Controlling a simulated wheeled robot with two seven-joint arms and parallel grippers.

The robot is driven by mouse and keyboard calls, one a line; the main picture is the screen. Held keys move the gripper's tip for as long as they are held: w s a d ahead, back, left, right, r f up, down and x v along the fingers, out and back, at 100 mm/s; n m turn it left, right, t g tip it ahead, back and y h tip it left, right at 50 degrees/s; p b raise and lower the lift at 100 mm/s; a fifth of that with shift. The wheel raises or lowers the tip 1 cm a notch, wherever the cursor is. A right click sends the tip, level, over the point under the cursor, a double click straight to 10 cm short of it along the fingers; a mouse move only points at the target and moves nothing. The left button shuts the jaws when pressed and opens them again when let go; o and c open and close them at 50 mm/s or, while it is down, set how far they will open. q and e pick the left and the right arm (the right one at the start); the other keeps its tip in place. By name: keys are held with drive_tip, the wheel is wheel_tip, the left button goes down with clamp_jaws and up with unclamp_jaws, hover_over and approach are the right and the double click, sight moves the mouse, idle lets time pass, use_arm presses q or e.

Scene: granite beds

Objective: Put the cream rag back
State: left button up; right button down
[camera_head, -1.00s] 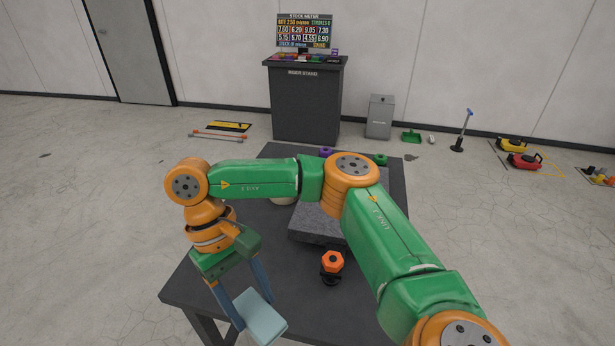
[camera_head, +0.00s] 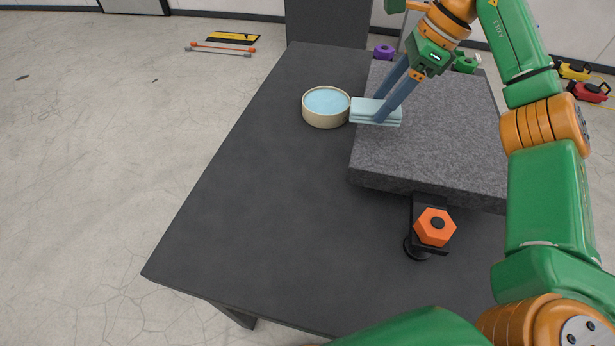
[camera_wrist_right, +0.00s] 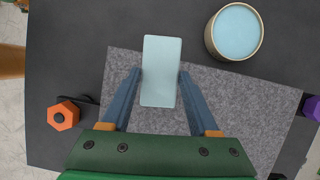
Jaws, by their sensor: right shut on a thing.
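My right gripper (camera_head: 385,108) is shut on a folded pale blue rag (camera_head: 360,107). In the head view the rag is at the left edge of the grey granite slab (camera_head: 430,150), just right of a round cream tub (camera_head: 326,119) with a pale blue inside. I cannot tell whether the rag touches the slab. In the right wrist view the rag (camera_wrist_right: 161,60) sits between the two blue fingers, and the tub (camera_wrist_right: 210,42) is to its upper right, apart from it. I see no cream-coloured rag. My left gripper is not in view.
The slab lies on a dark table (camera_head: 250,200), whose left part is bare. An orange hexagonal knob (camera_head: 435,227) stands at the slab's front, with a purple knob (camera_head: 384,52) and a green knob (camera_head: 466,63) behind. Tools (camera_head: 222,44) lie on the floor at the far left.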

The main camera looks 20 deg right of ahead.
drive_tip(key=shift+w+d+f+m+t, duration=0.2)
drive_tip(key=shift+d+f+m+t, duration=0.15)
drive_tip(key=shift+f+m, duration=0.25)
drive_tip(key=w+a+f+b, duration=0.1)
drive_tip(key=a+f, duration=0.2)
drive_tip(key=a, duration=0.1)
drive_tip(key=w+a+f+b, duration=0.1)
drive_tip(key=a+f, duration=0.1)
drive_tip(key=a, duration=0.2)
drive_tip(key=w+a+f+b, duration=0.1)
drive_tip(key=a+f, duration=0.2)
drive_tip(key=a, duration=0.1)
drive_tip(key=shift+a+f, duration=0.3)
drive_tip(key=shift+a, duration=0.1)
drive_tip(key=f, duration=0.3)
drive_tip(key=shift+a+b, duration=0.35)
drive_tip(key=shift+b, duration=0.05)
drive_tip(key=shift+f, duration=0.4)
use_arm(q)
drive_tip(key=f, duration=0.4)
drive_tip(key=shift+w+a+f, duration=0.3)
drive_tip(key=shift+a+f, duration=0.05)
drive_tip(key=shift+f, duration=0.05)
use_arm(e)
drive_tip(key=shift+w, duration=0.1)
